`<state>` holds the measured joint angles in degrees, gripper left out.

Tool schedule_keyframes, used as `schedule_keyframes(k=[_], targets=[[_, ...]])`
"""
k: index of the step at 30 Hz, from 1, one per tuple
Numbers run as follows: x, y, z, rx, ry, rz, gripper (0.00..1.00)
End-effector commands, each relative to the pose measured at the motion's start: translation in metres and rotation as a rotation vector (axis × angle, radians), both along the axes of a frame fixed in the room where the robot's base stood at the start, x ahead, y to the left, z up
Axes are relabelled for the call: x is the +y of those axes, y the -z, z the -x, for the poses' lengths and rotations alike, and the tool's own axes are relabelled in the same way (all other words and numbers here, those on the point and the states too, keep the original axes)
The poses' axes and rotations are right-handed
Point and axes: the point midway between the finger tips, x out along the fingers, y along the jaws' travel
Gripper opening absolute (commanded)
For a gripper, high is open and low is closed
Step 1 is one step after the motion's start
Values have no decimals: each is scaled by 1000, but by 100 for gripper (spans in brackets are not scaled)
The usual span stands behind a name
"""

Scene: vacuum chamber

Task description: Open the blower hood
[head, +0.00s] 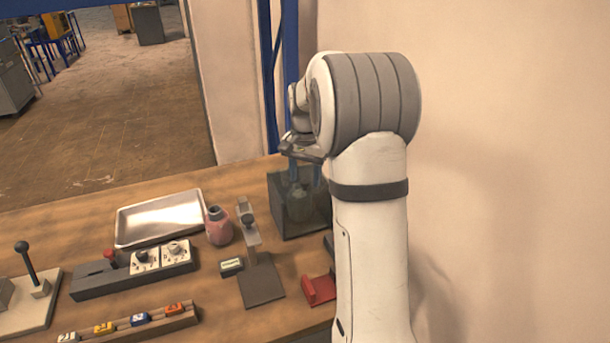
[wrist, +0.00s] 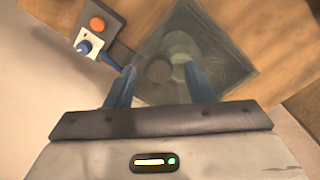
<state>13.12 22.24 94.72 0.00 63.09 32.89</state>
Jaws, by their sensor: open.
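The blower hood (head: 282,210) appears as a dark, see-through box at the back right of the table, beside my arm. A greenish rounded object shows through it. In the wrist view the hood (wrist: 215,45) is a tilted see-through square, with a dark round spot near its middle that may be a knob. My gripper (wrist: 161,76) is open and points down at the hood, with the dark spot between its blue fingers. In the head view my gripper (head: 305,174) is at the top of the hood; my arm partly hides it. I cannot tell whether the fingers touch it.
A control box with an orange button (wrist: 97,24) and a blue knob is beside the hood. A pink bottle (head: 219,227), a grey stand (head: 262,280), a red bracket (head: 319,289) and a metal tray (head: 160,217) are nearby. A wall rises behind my arm.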

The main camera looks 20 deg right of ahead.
Motion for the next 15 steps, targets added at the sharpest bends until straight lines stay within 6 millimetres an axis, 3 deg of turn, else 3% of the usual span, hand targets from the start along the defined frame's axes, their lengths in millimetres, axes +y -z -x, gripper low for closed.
schedule_keyframes(k=[10,15], targets=[[0,6,0,-1,-1,1,48],[0,6,0,-1,-1,1,35]])
